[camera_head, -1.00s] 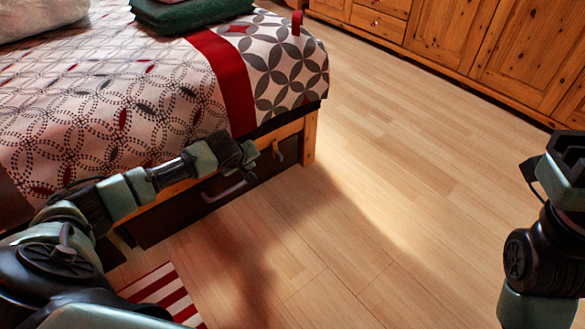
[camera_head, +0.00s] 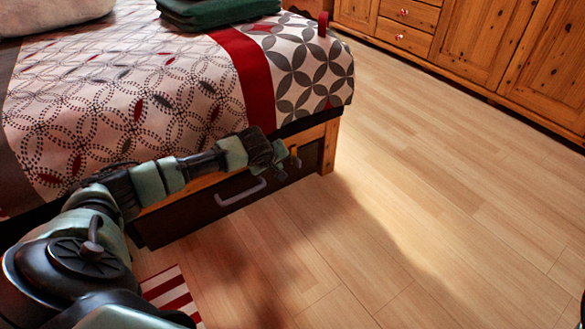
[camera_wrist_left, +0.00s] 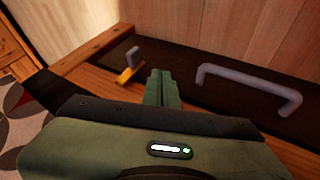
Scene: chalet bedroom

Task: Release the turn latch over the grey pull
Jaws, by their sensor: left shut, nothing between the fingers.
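The dark drawer (camera_head: 185,222) under the bed carries a grey pull (camera_head: 240,192), a bar handle, also in the left wrist view (camera_wrist_left: 250,78). The turn latch (camera_head: 295,158) is a small yellow-orange piece near the drawer's right end in the head view; the left wrist view shows it with a grey upright tab (camera_wrist_left: 131,66). My left gripper (camera_head: 282,163) is shut and empty, just beside the latch. In the left wrist view its fingers (camera_wrist_left: 162,86) lie between latch and pull, nearer the latch; contact cannot be told. My right gripper is out of view.
The bed (camera_head: 130,110) with its patterned cover overhangs the drawer, and a wooden bed leg (camera_head: 329,148) stands beside the latch. A red-striped rug (camera_head: 172,292) lies at lower left. The wooden floor (camera_head: 420,200) in front is clear, up to a wooden cabinet (camera_head: 480,45).

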